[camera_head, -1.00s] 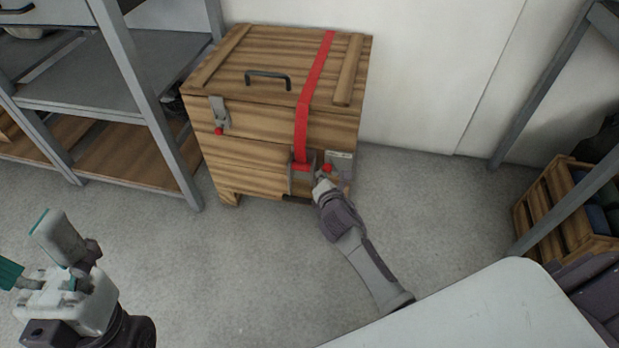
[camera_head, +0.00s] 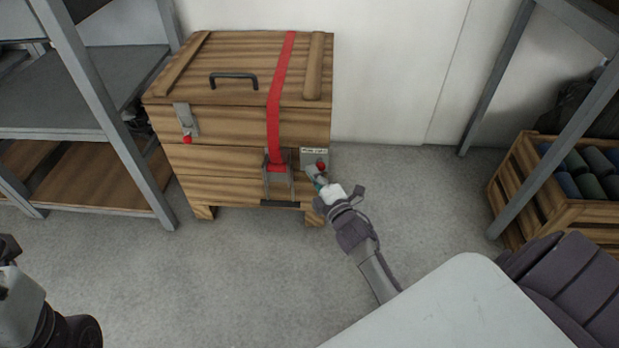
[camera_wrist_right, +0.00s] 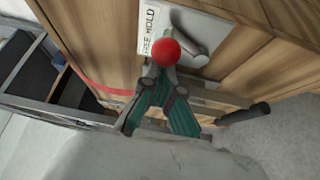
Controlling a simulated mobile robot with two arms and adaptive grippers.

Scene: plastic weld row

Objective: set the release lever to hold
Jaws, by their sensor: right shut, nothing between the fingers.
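The release lever has a red knob (camera_head: 321,167) and sits on the lower right front of a wooden crate (camera_head: 225,125). In the right wrist view, the red knob (camera_wrist_right: 166,52) stands in front of a grey lever part (camera_wrist_right: 205,40) and a plate marked HOLD (camera_wrist_right: 150,25). The rest of the lettering is partly hidden, and I cannot tell the lever's setting. My right gripper (camera_wrist_right: 158,88) is shut and empty, its tips right at the knob; I cannot tell whether they touch. My left gripper (camera_head: 8,272) is cut off at the left edge, its fingers mostly hidden.
A red strap (camera_head: 280,90) runs over the lid to a metal buckle (camera_head: 278,180) left of the lever. A latch (camera_head: 186,120) is on the crate's left. Grey shelving (camera_head: 105,95) stands at left, a wooden box of rolls (camera_head: 560,190) at right. The floor before the crate is clear.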

